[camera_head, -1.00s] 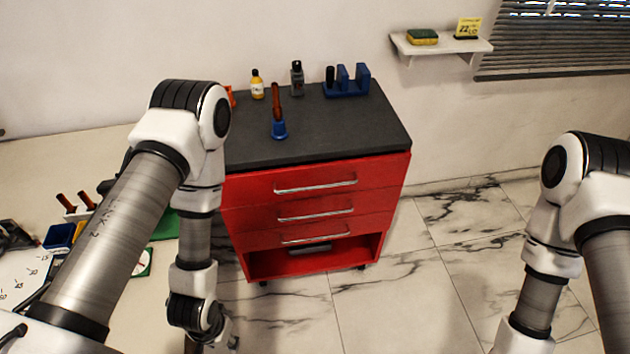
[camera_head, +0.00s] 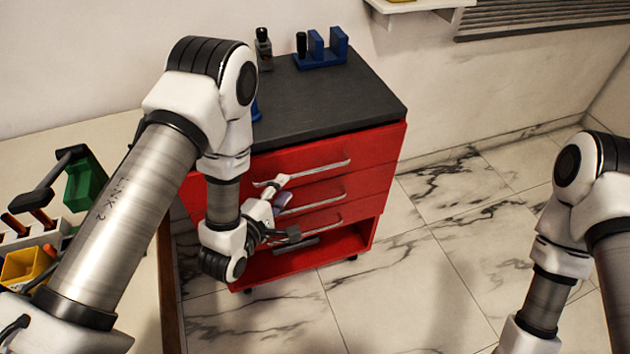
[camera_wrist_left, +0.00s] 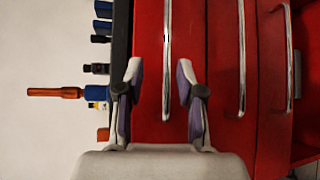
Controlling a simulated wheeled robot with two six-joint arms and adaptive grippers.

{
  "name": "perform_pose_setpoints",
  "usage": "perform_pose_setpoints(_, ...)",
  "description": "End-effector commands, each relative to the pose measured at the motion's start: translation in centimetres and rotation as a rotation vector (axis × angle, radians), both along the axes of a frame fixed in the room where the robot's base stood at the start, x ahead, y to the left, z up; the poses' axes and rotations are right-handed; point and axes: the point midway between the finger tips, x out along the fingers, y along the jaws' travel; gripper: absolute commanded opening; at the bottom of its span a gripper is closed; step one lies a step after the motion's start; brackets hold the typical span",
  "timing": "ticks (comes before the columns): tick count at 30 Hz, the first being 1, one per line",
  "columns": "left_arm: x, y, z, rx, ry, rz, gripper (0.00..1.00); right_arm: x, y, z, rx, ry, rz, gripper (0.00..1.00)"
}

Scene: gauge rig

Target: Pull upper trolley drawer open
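The red trolley (camera_head: 385,190) has a dark top and stacked drawers with silver bar handles. The upper drawer (camera_head: 378,147) looks closed, and its handle (camera_head: 325,166) runs across its front. My left gripper (camera_head: 286,207) is open in front of the drawer fronts, and one finger overlaps the left end of the upper handle in the head view. In the left wrist view, the upper handle (camera_wrist_left: 167,50) appears between the two spread fingers of my left gripper (camera_wrist_left: 159,88). I cannot tell whether they touch it. My right gripper is outside the frames.
The trolley top (camera_head: 340,105) carries a blue holder (camera_head: 322,50) and a dark bottle (camera_head: 263,48). A beige table (camera_head: 110,140) with a green bin and tools lies at left. A wall shelf (camera_head: 420,8) is above right. Marble floor right of the trolley is free.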

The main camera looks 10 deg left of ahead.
Motion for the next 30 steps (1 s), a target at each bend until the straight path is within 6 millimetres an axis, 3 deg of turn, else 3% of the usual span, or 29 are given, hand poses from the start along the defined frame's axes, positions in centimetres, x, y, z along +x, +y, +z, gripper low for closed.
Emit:
perform_pose_setpoints(1, 0.6, -0.4, -2.2, 0.003, -0.023, -0.011, 0.37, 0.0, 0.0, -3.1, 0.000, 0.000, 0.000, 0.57)
perform_pose_setpoints(5, 1.2, -0.8, -2.5, 0.008, -0.050, -0.021, 0.37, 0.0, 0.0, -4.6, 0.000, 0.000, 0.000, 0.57)
perform_pose_setpoints(10, 2.5, -1.0, -2.0, 0.011, -0.056, -0.021, 0.37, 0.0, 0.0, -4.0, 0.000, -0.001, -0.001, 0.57)
perform_pose_setpoints(21, 8.5, -2.2, -2.9, 0.011, -0.052, -0.020, 0.37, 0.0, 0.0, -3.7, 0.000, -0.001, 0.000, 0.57)
perform_pose_setpoints(29, 8.8, -2.3, -3.1, 0.011, -0.050, -0.019, 0.37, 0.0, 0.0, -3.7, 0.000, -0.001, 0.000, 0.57)
perform_pose_setpoints(30, 8.8, -2.3, -3.1, 0.011, -0.050, -0.019, 0.27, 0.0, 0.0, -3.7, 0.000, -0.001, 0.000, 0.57)
